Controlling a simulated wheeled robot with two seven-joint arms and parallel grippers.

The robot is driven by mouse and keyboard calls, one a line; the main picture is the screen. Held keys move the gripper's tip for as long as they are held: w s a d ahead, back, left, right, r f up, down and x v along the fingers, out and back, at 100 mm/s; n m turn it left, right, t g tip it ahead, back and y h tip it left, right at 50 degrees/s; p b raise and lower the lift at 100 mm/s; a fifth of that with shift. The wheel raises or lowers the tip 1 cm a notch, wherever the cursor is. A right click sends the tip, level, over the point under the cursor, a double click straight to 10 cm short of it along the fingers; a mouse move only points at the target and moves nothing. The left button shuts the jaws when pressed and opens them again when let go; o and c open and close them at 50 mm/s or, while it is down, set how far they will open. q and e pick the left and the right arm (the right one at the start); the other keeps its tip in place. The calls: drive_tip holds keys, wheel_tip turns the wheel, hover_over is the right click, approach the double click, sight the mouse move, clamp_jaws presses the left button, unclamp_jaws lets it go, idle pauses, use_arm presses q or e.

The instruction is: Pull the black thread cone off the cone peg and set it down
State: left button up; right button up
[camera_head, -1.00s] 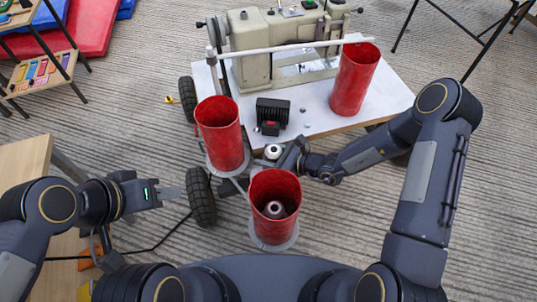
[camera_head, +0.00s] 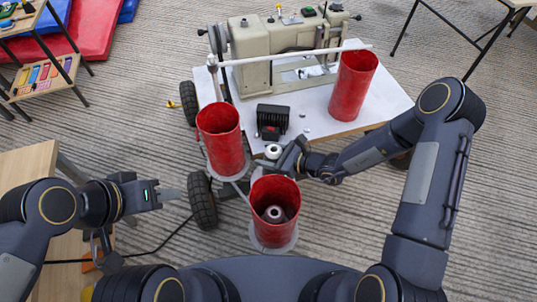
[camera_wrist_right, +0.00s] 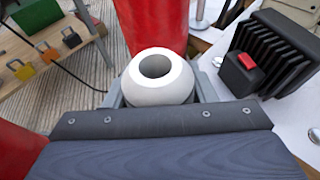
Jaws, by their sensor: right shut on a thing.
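My right gripper (camera_head: 284,157) is shut on a white, rounded piece with a hole in its top (camera_head: 273,151). The wrist view shows this white piece (camera_wrist_right: 157,76) between the fingers, its lower part hidden. The held piece is between two red cylinders and in front of the white board. I cannot make out a black thread cone or tell which part is the cone peg. A pale, hollow-topped piece (camera_head: 274,214) stands inside the nearest red cylinder (camera_head: 274,236). My left gripper (camera_head: 170,195) is empty at the left, its fingers apparently apart.
A red cylinder (camera_head: 221,140) stands left of the held piece, another (camera_head: 353,86) on the white board (camera_head: 335,130). A beige sewing machine (camera_head: 250,75) and a black ribbed box (camera_head: 272,119) are behind. A black wheel (camera_head: 202,203) stands near my left gripper.

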sight(270, 148)
drive_tip(key=shift+r+p, duration=1.3)
drive_tip(key=shift+r, duration=0.6)
drive_tip(key=shift+r, duration=0.15)
drive_tip(key=shift+r+p, duration=1.5)
drive_tip(key=shift+r, duration=0.45)
